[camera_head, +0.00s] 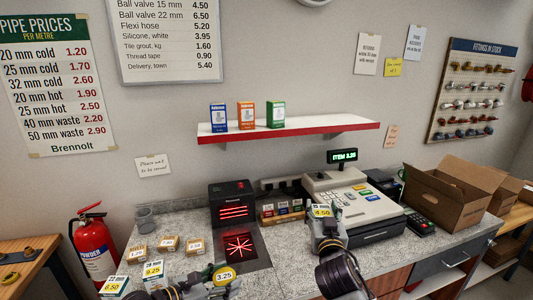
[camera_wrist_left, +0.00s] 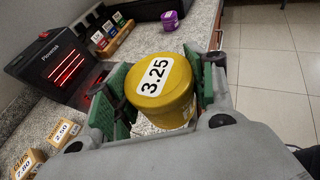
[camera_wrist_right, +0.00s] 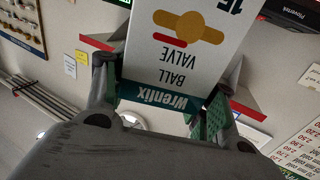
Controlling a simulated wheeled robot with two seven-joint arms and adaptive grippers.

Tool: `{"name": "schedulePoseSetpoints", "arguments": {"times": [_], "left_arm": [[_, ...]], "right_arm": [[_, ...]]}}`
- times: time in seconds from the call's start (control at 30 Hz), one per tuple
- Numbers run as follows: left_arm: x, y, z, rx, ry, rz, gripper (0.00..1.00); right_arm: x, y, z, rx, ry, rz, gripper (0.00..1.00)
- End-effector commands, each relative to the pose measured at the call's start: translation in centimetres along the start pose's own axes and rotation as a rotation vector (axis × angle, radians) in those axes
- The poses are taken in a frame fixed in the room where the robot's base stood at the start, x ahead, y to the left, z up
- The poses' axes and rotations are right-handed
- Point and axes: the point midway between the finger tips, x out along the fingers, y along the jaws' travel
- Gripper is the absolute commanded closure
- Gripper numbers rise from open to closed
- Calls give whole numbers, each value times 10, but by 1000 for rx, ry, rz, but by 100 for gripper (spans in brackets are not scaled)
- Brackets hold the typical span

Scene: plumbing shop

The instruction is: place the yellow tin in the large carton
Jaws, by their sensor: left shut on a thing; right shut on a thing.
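The yellow tin (camera_wrist_left: 163,90), with a white 3.25 label on its lid, is held between the green pads of my left gripper (camera_wrist_left: 160,100). In the head view the tin (camera_head: 224,275) and my left gripper (camera_head: 208,287) are low at the front edge of the counter. My right gripper (camera_head: 325,235) is shut on a white and teal ball valve box (camera_wrist_right: 185,45), whose 4.50 label (camera_head: 321,211) faces up in the head view. The large carton (camera_head: 445,198) stands with open flaps at the right end of the counter. Its inside is mostly hidden.
A cash register (camera_head: 350,205) and card terminal (camera_head: 420,223) stand between my right gripper and the carton. A black scanner (camera_head: 232,205) with red lines is at the left. Small priced boxes (camera_head: 168,244) lie on the counter's left.

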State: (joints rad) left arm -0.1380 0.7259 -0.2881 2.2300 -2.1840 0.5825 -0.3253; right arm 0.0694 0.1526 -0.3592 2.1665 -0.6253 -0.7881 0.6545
Motion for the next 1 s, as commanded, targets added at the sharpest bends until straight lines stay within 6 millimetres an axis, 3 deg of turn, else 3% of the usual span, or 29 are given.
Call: {"name": "schedulePoseSetpoints", "arguments": {"times": [0.37, 0.67, 1.0], "left_arm": [[0, 0, -1, 0, -1, 0, 73], [1, 0, -3, 0, -1, 0, 73], [4, 0, -10, 0, -1, 0, 73]], "right_arm": [[-2, 0, -1, -4, 2, -47, 74], [-5, 4, 13, -3, 0, -75, 74], [-14, 16, 54, 1, -2, -93, 74]]}}
